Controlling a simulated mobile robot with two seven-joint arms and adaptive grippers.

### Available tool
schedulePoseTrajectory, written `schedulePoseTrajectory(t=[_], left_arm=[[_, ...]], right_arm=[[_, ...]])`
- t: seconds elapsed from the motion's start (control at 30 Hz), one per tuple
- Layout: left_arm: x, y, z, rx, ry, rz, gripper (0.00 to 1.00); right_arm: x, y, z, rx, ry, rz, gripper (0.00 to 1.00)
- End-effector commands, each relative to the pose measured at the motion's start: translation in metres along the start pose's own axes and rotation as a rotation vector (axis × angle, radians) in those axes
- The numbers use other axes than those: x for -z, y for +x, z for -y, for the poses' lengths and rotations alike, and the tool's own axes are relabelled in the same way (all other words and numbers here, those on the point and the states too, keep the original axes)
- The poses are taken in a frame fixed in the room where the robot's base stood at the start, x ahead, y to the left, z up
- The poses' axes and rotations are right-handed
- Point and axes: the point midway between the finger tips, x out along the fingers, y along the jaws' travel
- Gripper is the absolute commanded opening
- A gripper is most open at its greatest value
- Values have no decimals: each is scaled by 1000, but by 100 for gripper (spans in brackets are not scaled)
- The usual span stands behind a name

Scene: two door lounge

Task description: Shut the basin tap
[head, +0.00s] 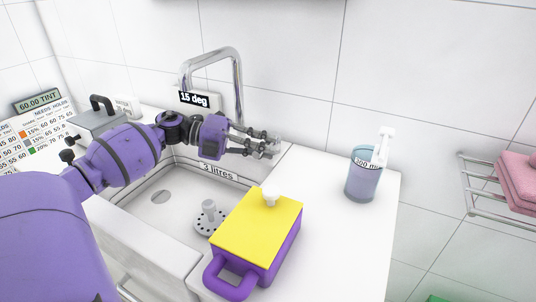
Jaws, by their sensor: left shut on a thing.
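The basin tap (238,82) is a chrome gooseneck at the back of the white sink, in the head view. I see no water stream. My left gripper (272,147) reaches in from the left across the sink, to the right of the tap's foot. Its fingers are shut on a small pale part there, seemingly the tap's lever, mostly hidden by the fingers. My right gripper is not in view.
The sink basin (140,208) holds a grey drain plug (209,219). A purple box with a yellow top (258,228) stands at the front edge. A bluish pump bottle (362,178) stands on the right counter. A towel rack (485,190) is at far right.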

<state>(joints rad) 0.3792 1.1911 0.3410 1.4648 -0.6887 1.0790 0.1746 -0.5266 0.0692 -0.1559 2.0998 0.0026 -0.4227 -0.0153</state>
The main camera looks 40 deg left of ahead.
Motion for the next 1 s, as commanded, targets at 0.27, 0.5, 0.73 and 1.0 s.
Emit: schedulePoseTrajectory(t=[0.27,0.5,0.73,1.0], left_arm=[[-2,-3,0,-1,4,-33,0],[-2,-3,0,-1,4,-33,0],[-2,-3,0,-1,5,-33,36],[-2,-3,-1,-2,6,-34,36]], right_arm=[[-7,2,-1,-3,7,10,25],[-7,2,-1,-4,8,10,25],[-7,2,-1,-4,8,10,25],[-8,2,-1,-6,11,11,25]])
